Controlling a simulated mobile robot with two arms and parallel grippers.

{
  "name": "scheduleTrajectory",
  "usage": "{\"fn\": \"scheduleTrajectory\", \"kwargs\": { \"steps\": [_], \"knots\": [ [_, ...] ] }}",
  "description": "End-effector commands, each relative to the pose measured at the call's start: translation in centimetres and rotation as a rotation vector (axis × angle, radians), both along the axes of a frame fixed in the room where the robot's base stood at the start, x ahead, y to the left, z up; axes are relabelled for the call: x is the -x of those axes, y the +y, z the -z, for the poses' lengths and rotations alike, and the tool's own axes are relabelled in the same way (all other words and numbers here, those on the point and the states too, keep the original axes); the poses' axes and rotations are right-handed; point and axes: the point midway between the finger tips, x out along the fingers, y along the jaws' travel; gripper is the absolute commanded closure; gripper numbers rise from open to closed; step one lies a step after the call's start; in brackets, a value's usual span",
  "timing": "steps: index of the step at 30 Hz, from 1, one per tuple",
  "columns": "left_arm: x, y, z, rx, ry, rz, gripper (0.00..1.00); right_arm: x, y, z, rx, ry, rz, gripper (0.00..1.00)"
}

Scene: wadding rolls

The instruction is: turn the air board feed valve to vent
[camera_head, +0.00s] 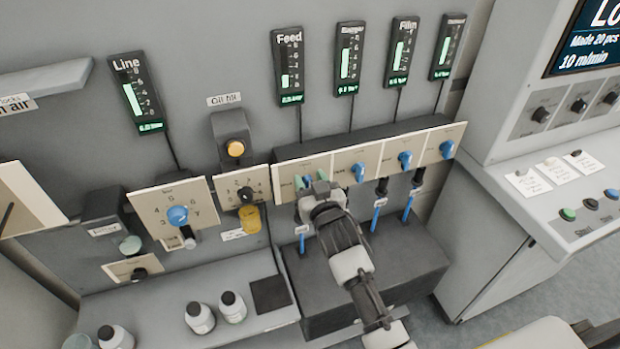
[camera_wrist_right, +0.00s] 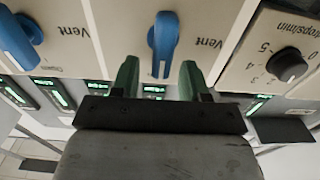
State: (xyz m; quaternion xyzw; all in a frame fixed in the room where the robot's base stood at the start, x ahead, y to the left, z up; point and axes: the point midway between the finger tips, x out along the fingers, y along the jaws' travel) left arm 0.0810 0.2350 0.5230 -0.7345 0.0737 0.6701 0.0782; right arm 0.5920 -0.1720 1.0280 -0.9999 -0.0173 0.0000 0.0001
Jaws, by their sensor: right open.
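The feed valve on the air board (camera_head: 285,168) is the leftmost in the row, below the Feed gauge (camera_head: 290,68). In the head view my right gripper (camera_head: 312,185) is in front of it and hides most of it. In the right wrist view its blue handle (camera_wrist_right: 163,45) stands upright in the picture, with the upside-down word Vent to its right. The open green fingertips of my right gripper (camera_wrist_right: 158,76) are on either side of the handle's lower end, with gaps visible. My left gripper is not in view.
Neighbouring blue valves (camera_head: 358,172) sit close to the right on the same board. A black dial (camera_head: 246,195) and a yellow cup (camera_head: 250,219) are close to the left. White bottles (camera_head: 200,318) stand on the shelf below. A control console (camera_head: 560,190) is at the right.

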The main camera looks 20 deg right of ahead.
Motion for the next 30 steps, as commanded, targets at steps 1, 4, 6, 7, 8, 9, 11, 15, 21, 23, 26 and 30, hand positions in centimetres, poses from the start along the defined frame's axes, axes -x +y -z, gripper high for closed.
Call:
{"fn": "scheduleTrajectory", "kwargs": {
  "steps": [1,4,6,7,8,9,11,15,21,23,26,30],
  "knots": [
    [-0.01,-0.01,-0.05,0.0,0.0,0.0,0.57,-0.17,0.02,0.0,0.0,0.0,0.0,0.55],
    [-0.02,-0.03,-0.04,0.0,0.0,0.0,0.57,-0.24,0.02,0.06,0.0,0.001,0.0,0.55],
    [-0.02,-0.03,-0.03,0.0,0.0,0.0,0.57,-0.23,0.02,0.06,0.0,0.001,0.0,0.55],
    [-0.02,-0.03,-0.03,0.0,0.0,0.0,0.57,-0.22,0.02,0.05,0.0,0.0,0.0,0.55],
    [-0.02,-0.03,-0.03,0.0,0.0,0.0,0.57,-0.22,0.01,0.05,0.0,0.0,0.0,0.55],
    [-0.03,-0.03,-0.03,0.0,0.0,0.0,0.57,-0.21,0.02,0.05,0.0,0.0,0.0,0.58],
    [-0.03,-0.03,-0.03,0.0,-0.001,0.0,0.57,-0.21,0.02,0.04,0.0,0.0,0.0,0.68],
    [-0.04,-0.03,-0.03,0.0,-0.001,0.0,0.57,-0.2,0.02,0.04,0.0,0.0,0.0,0.89],
    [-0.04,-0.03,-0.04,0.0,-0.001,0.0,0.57,-0.19,0.03,0.03,0.001,0.0,0.0,1.0],
    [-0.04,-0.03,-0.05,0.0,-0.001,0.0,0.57,-0.19,0.04,0.03,0.006,0.0,0.0,1.0],
    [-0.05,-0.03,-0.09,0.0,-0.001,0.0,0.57,-0.2,0.09,0.02,0.024,-0.001,0.0,1.0],
    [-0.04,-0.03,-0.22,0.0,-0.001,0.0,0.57,-0.2,0.23,0.0,0.078,-0.003,0.0,1.0]
  ]
}}
